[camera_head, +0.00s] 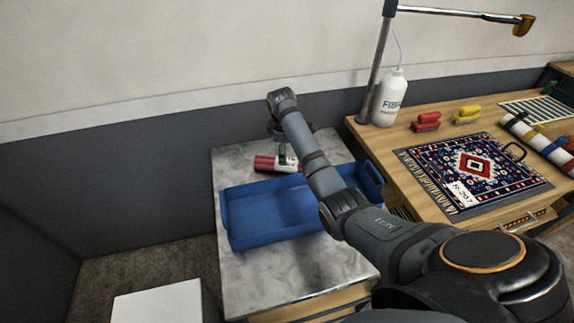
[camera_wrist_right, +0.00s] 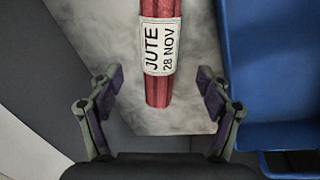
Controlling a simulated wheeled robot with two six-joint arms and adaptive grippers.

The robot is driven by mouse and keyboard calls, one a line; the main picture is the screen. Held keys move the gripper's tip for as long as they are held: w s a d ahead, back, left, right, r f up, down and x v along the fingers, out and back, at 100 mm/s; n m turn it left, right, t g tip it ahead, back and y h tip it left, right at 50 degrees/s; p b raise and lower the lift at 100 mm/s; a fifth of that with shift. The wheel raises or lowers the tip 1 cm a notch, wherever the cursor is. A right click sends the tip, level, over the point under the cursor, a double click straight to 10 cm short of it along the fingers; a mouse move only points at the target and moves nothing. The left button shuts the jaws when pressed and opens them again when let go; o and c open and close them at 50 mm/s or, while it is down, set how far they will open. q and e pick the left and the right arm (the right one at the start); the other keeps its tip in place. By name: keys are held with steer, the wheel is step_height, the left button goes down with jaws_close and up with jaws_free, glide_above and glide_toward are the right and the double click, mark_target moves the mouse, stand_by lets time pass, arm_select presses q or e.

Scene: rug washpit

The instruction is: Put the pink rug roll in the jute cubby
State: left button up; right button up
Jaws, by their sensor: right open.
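The rug roll (camera_head: 266,163), reddish pink with a white tag, lies on the grey metal table behind the blue tray. In the right wrist view the roll (camera_wrist_right: 157,92) runs away from me, and its tag reads "JUTE 28 NOV". My right gripper (camera_head: 279,140) is over the roll in the head view. In the wrist view the right gripper (camera_wrist_right: 160,78) is open, with one finger on each side of the roll and a gap to both. My left gripper is not in view. I cannot make out a jute cubby.
The blue tray (camera_head: 237,236) stands in front of the roll, under my right forearm. The wooden table (camera_head: 409,139) at right holds a patterned rug (camera_head: 437,168), a white bottle (camera_head: 388,103), brushes and other rolls. A wall is close behind.

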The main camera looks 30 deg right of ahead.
steer(key=x, duration=0.3)
steer(key=shift+d+f, duration=0.1)
steer(key=shift+f, duration=0.1)
steer(key=x, duration=0.5)
steer(key=shift+d+f+p, duration=0.1)
steer(key=shift+d+p, duration=0.05)
steer(key=shift+p, duration=0.15)
steer(key=c, duration=1.6)
steer(key=v, duration=0.3)
steer(key=w+d+v, duration=0.1)
steer(key=v, duration=0.6)
steer(key=shift+w+d+r+b, duration=0.2)
steer(key=shift+w+b, duration=0.1)
steer(key=shift+b, duration=0.05)
